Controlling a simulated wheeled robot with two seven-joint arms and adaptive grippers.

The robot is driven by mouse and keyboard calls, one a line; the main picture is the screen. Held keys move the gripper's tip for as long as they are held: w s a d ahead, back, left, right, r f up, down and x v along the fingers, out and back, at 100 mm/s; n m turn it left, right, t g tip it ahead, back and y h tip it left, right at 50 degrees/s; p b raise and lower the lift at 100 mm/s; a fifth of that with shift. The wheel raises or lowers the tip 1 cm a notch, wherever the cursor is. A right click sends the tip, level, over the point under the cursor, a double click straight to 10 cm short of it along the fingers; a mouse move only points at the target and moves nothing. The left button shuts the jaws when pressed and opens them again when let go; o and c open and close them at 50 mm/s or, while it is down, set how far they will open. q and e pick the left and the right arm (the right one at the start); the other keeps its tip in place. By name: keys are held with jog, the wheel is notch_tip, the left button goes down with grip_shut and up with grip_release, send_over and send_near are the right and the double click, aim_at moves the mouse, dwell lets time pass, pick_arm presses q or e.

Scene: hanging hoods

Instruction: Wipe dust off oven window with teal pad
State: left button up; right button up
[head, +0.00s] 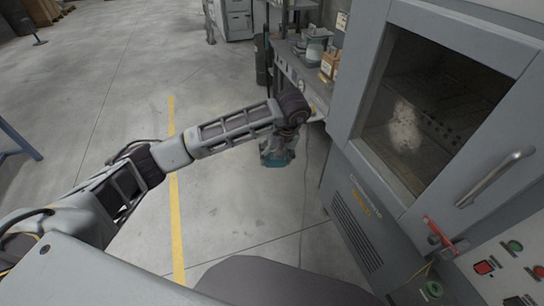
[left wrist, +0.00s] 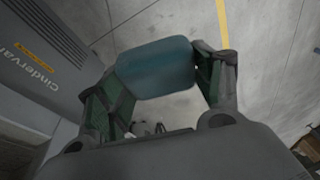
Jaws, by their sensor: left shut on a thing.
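The oven window (head: 425,110) is a dark pane in the grey oven door at the right of the head view. A pale dust patch (head: 405,125) lies on its left half. My left gripper (head: 276,158) hangs over open floor, left of the oven and apart from it. It is shut on the teal pad (left wrist: 156,68), which lies between its two fingers in the left wrist view. In the head view only a small part of the pad shows at the gripper's lower end. My right gripper is not in view.
The oven door has a metal handle (head: 496,177), with a red latch (head: 440,232) below it. A panel with buttons (head: 510,268) is at the lower right. A workbench with boxes and pots (head: 315,55) stands behind my left gripper.

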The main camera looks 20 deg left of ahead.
pick_arm(q)
jog(key=shift+w+d+r+n, duration=0.15)
jog(key=shift+d+r+n, duration=0.1)
jog(key=shift+n, duration=0.05)
jog(key=shift+d+r+n+g, duration=0.2)
jog(key=shift+d+n+g, duration=0.15)
jog(key=shift+g, duration=0.15)
jog(key=shift+w+d+r+n+g, duration=0.25)
jog(key=shift+d+r+n+g, duration=0.45)
jog(key=shift+n, duration=0.25)
jog(key=shift+w+d+r+n+g+p, duration=0.1)
jog(key=shift+d+r+n+g+p, duration=0.25)
jog(key=shift+n+g, duration=0.2)
jog(key=w+d+r+n+t+h+p, duration=0.1)
jog(key=w+d+r+n+t+h, duration=0.1)
jog(key=r+n+h, duration=0.4)
jog(key=w+d+r+n+t+h+p, duration=0.2)
jog(key=d+r+n+t+h, duration=0.3)
jog(key=n+h, duration=0.5)
jog(key=shift+r+n, duration=1.3)
jog(key=shift+n, duration=1.25)
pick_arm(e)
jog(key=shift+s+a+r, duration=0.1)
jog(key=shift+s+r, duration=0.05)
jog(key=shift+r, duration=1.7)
